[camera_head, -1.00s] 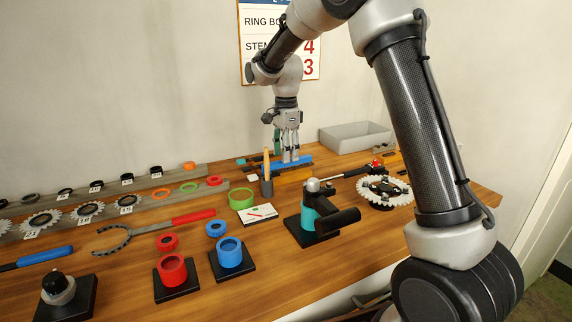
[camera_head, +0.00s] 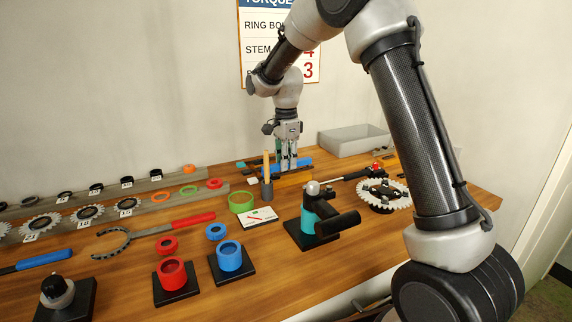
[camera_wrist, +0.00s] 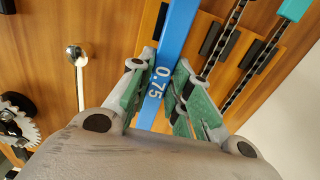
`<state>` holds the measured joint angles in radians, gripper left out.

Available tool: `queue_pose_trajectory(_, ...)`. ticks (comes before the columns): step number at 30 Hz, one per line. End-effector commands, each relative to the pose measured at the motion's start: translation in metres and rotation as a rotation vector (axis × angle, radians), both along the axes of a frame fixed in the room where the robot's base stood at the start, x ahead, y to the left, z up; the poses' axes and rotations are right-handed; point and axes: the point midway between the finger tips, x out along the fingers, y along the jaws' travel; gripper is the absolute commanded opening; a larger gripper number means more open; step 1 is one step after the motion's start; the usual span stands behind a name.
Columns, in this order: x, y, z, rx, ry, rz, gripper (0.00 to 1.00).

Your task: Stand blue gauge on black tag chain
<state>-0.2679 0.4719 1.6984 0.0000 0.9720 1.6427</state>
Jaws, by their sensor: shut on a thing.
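The blue gauge (camera_wrist: 178,38), marked 0.75, is a long bar that runs between my fingers in the wrist view. My gripper (camera_wrist: 165,90) is shut on it. In the head view, the gauge (camera_head: 303,163) lies low at the back of the bench, partly hidden behind the fingers of my gripper (camera_head: 288,168). In the wrist view, a dark chain (camera_wrist: 236,18) lies on a wooden board just right of the gauge, with black blocks (camera_wrist: 211,38) beside it. A second chain (camera_wrist: 256,72) runs further right, near a teal piece (camera_wrist: 295,9). I cannot tell which block is the black tag.
A grey bin (camera_head: 352,140) stands behind and right of my gripper. A grey cup with a wooden handle (camera_head: 267,188) stands close in front. A teal-and-black tool stand (camera_head: 312,218) and a white sprocket (camera_head: 383,194) are nearer. Bare bench lies between the tools.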

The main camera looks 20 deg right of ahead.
Motion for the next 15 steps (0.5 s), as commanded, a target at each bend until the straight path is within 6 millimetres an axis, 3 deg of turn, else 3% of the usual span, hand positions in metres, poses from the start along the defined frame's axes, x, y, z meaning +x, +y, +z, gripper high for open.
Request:
queue_pose_trajectory(12, 0.000, 0.000, 0.077, 0.001, -0.003, 0.000, 0.00)
queue_pose_trajectory(15, 0.002, 0.000, 0.082, -0.003, 0.012, -0.001, 0.00)
